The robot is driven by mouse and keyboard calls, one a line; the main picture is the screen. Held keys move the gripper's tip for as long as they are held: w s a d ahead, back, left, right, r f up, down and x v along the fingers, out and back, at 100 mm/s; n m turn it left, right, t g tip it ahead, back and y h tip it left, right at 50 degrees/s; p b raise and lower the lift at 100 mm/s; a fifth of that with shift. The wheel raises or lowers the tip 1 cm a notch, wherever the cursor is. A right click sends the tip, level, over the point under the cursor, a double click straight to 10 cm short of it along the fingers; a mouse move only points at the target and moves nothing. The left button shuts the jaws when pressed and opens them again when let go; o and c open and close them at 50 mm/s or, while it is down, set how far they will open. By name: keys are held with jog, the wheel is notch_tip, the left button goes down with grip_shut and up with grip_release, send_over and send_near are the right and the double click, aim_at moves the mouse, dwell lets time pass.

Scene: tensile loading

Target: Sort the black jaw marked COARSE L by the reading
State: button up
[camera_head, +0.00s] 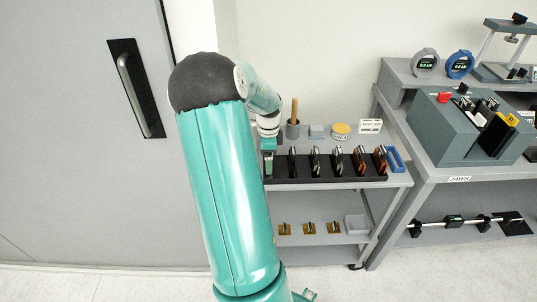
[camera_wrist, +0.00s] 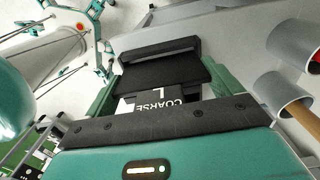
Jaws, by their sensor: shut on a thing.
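In the head view my gripper (camera_head: 268,158) is small, at the left end of a black rack (camera_head: 330,177) on the trolley, and the jaw cannot be made out there. Whether the jaw still touches the rack cannot be told. Two round displays, one grey (camera_head: 425,62) and one blue (camera_head: 459,64), stand on the right bench, their green digits too small to read surely.
Several dark and brown jaws (camera_head: 337,160) stand in the rack to the right of my gripper. Behind are a cup with a wooden handle (camera_head: 293,128) and a yellow tin (camera_head: 341,129). A grey block with slots (camera_head: 470,125) stands on the bench. A door (camera_head: 90,130) is at left.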

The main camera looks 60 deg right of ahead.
jog(key=shift+f, duration=1.25)
jog(key=o, duration=1.6)
notch_tip(320, 180, up, 12)
jog(key=shift+r, duration=0.9)
jog(key=shift+s, duration=0.1)
